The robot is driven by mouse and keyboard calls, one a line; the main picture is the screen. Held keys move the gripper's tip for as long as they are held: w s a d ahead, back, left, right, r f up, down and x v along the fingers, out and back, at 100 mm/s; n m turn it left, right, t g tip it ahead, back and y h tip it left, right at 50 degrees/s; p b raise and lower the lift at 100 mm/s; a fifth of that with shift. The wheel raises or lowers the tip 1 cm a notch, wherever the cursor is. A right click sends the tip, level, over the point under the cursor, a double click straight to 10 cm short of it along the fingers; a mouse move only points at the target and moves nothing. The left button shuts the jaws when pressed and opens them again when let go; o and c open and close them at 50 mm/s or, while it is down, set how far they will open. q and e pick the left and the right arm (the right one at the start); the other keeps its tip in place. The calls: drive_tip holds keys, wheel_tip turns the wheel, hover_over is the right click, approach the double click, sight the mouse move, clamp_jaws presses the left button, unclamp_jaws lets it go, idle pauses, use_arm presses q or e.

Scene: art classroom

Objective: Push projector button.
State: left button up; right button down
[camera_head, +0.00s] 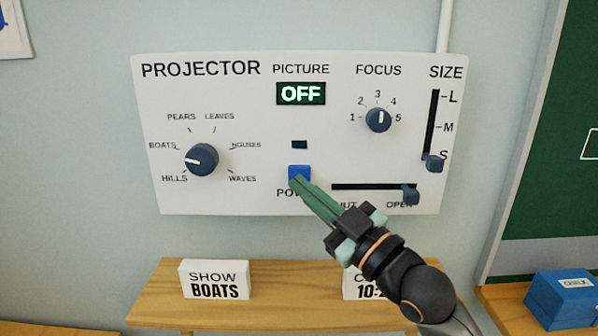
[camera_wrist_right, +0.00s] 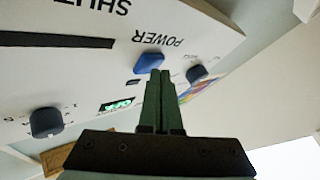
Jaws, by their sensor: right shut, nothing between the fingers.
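The white projector panel (camera_head: 240,110) hangs on the wall. Its blue power button (camera_head: 299,172) sits below a small dark rectangle (camera_head: 299,145), and the green picture display (camera_head: 301,93) reads OFF. My right gripper (camera_head: 300,186) is shut and empty, its green fingertips at the button's lower edge and hiding part of the POWER label. In the right wrist view the closed fingertips (camera_wrist_right: 160,74) overlap the edge of the blue button (camera_wrist_right: 149,62); I cannot tell whether they touch it. My left gripper is not in view.
The picture knob (camera_head: 201,160) is left of the button, the focus knob (camera_head: 378,120) upper right. The size slider (camera_head: 433,162) is at S, the lower slider (camera_head: 411,194) near OPEN. Below, a wooden shelf (camera_head: 270,290) holds a SHOW BOATS sign (camera_head: 213,280) and another partly hidden sign.

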drive_tip(key=s+p, duration=0.1)
drive_tip(key=s, duration=0.5)
drive_tip(key=shift+p, duration=0.3)
